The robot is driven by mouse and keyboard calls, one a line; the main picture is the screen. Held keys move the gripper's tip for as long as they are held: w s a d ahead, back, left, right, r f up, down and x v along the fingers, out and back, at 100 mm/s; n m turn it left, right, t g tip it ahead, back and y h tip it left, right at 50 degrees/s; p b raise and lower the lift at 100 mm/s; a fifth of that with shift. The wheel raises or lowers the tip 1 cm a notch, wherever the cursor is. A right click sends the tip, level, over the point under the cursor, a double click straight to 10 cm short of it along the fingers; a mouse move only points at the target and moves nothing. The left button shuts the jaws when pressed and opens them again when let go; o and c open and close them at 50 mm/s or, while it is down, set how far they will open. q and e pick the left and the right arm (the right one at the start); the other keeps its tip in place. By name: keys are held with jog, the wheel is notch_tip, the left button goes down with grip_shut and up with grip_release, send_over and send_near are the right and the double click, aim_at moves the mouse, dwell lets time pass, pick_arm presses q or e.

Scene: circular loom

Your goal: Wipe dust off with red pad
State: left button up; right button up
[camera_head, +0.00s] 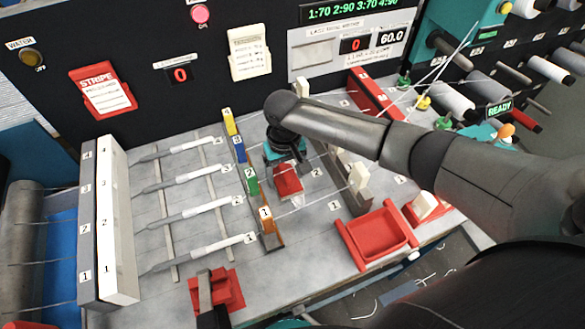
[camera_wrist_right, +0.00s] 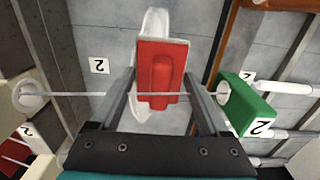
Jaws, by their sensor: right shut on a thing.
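My right gripper (camera_head: 286,172) is over the grey loom table, between the numbered coloured blocks and the cream posts. It is shut on the red pad (camera_head: 288,183), which also shows between the fingers in the right wrist view (camera_wrist_right: 174,55), with a raised red grip. A white patch (camera_wrist_right: 154,22) shows behind and beside the pad; I cannot tell whether it is dust or part of the pad. Contact between pad and table cannot be told.
A thin thread crosses just in front of the pad in the wrist view. The green block (camera_wrist_right: 240,100) stands close to the right finger. A red tray (camera_head: 378,236) lies at the table's front right, and a red holder (camera_head: 229,290) at the front left. Threads run across the table.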

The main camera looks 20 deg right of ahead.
aim_at(275, 170)
jog(key=shift+s+a, duration=0.1)
jog(key=shift+a, duration=1.05)
jog(key=shift+w+a+b, duration=0.2)
jog(key=shift+w+b, duration=0.1)
jog(key=shift+w, duration=0.7)
jog(key=shift+w+r, duration=0.15)
jog(key=shift+w, duration=0.45)
jog(key=shift+w+d+r+p, duration=0.1)
jog(key=shift+w+d+p, duration=0.15)
jog(key=shift+d, duration=0.3)
jog(key=shift+s+d+p, duration=0.1)
jog(key=shift+d+p, duration=0.3)
jog(key=shift+d, duration=0.45)
jog(key=shift+d+f+p, duration=0.15)
jog(key=shift+d+p, duration=0.15)
jog(key=shift+d, duration=0.95)
jog(key=shift+d+f+p, duration=0.1)
jog(key=shift+d+p, duration=0.15)
jog(key=shift+d, duration=0.95)
jog(key=w+b, duration=0.3)
jog(key=shift+f, duration=0.25)
jog(key=shift+a+r, duration=0.1)
jog(key=shift+a, duration=0.35)
jog(key=shift+s+a+p, duration=0.1)
jog(key=shift+a+p, duration=0.35)
jog(key=shift+a, duration=0.75)
jog(key=shift+a+r+p, duration=0.15)
jog(key=shift+a+p, duration=0.25)
jog(key=shift+a, duration=1.8)
